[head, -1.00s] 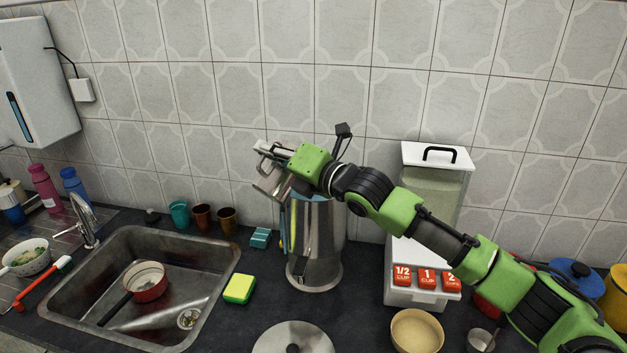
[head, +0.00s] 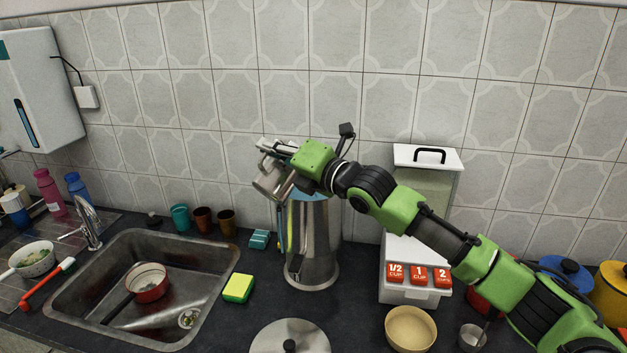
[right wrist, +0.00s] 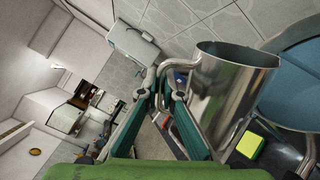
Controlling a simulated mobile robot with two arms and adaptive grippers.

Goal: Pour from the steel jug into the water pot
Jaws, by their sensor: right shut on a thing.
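The water pot (head: 315,245) is a tall steel vessel standing on the dark counter, with blue visible inside its open top. My right gripper (head: 272,150) is shut on the handle of the steel jug (head: 270,184), holding it tilted above the pot's left rim. In the right wrist view, the jug (right wrist: 225,95) shows large beside my gripper fingers (right wrist: 165,95), and the pot's blue inside (right wrist: 300,85) lies to its right. I cannot see any liquid leaving the jug. My left gripper is not in view.
A sink (head: 90,300) with a red pan (head: 148,283) lies left. A steel lid (head: 290,340) lies in front; a white container (head: 415,290) and beige bowl (head: 410,328) are right.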

